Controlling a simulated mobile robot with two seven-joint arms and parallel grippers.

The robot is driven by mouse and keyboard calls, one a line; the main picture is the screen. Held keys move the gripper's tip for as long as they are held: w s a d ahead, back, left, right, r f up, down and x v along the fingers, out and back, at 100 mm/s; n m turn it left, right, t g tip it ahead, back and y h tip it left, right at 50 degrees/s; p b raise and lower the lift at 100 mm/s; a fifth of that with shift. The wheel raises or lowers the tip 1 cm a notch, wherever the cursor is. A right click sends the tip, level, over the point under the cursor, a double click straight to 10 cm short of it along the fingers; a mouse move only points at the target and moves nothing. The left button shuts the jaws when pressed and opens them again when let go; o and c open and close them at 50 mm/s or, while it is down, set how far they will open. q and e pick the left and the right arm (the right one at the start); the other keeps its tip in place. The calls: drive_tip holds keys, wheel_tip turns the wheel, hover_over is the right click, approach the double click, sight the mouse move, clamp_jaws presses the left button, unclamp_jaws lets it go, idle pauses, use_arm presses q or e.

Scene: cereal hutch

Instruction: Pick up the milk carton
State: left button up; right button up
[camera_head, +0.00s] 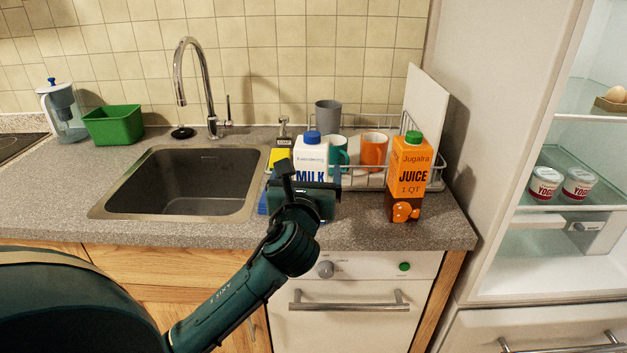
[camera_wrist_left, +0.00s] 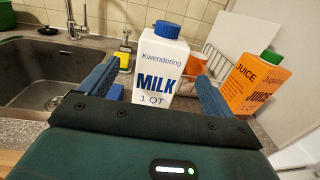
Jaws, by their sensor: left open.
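The milk carton (camera_head: 311,155) is white with blue lettering and a blue cap. It stands upright on the counter, right of the sink and left of the juice carton. My left gripper (camera_head: 300,186) is in front of it in the head view and hides its lower part. In the left wrist view the milk carton (camera_wrist_left: 161,64) stands upright between the two blue fingers of the open left gripper (camera_wrist_left: 155,90), with a gap to each finger. Whether the fingertips reach past its sides is hard to tell. My right gripper is not in view.
An orange juice carton (camera_head: 409,178) stands close on the right. A dish rack (camera_head: 365,180) with an orange mug (camera_head: 374,149), a teal mug and a grey cup is behind. The sink (camera_head: 185,180) is on the left. The fridge (camera_head: 560,190) is open at right.

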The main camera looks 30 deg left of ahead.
sight(312, 156)
use_arm(q)
drive_tip(key=x, duration=0.8)
drive_tip(key=shift+f, duration=0.1)
clamp_jaws()
drive_tip(key=shift+r, duration=0.25)
idle(0.8)
